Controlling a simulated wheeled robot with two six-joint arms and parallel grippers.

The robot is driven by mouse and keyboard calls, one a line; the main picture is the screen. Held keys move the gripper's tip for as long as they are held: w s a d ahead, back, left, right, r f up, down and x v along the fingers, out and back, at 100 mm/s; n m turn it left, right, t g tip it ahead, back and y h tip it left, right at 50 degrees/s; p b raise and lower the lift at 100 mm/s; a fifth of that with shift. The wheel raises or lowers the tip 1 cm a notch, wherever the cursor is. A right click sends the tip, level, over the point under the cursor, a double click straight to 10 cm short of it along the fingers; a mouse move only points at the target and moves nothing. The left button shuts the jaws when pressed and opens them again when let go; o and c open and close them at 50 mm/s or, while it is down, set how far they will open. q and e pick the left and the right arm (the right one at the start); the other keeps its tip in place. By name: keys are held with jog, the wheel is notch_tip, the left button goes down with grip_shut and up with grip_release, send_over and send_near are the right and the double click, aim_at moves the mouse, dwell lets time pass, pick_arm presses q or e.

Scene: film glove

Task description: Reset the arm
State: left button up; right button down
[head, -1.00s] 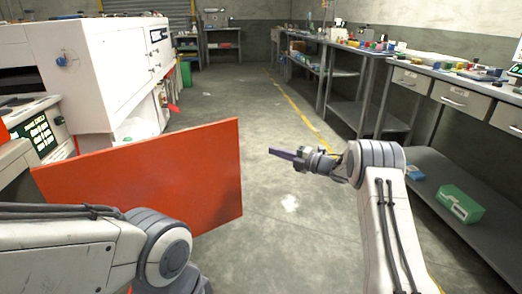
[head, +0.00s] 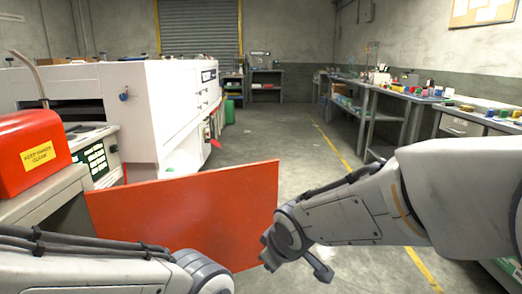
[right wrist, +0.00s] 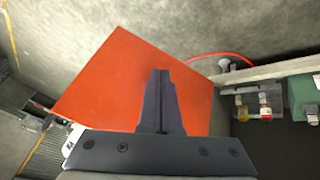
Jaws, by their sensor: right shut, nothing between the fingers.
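My right gripper (right wrist: 160,75) is in the right wrist view. Its two dark fingers are together with nothing between them. The orange panel (right wrist: 95,85) fills the view behind the fingers; I cannot tell the gap. In the head view my right arm reaches in from the right and bends across to the middle, its wrist end in front of the right edge of the same orange panel (head: 185,215). The fingers are hard to make out there. My left arm shows at the bottom left; its gripper is out of view.
A white machine (head: 130,95) stands at the left, with a red box (head: 32,150) bearing a yellow label nearer me. A workbench (head: 400,92) with small coloured items lines the right wall. The concrete floor (head: 270,135) between them is open towards the shutter (head: 200,45).

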jog(key=s+d+f+m+g+h, duration=0.1)
jog(key=s+f+g, duration=0.15)
jog(key=s, duration=0.85)
jog(key=s+d+f+m+g, duration=0.1)
jog(key=s+g, duration=0.2)
jog(key=s, duration=0.8)
notch_tip(320, 180, up, 32)
jog(key=p, duration=3.1)
jog(key=shift+d+f, duration=0.2)
jog(key=shift+d, duration=0.05)
jog(key=shift+s, duration=0.15)
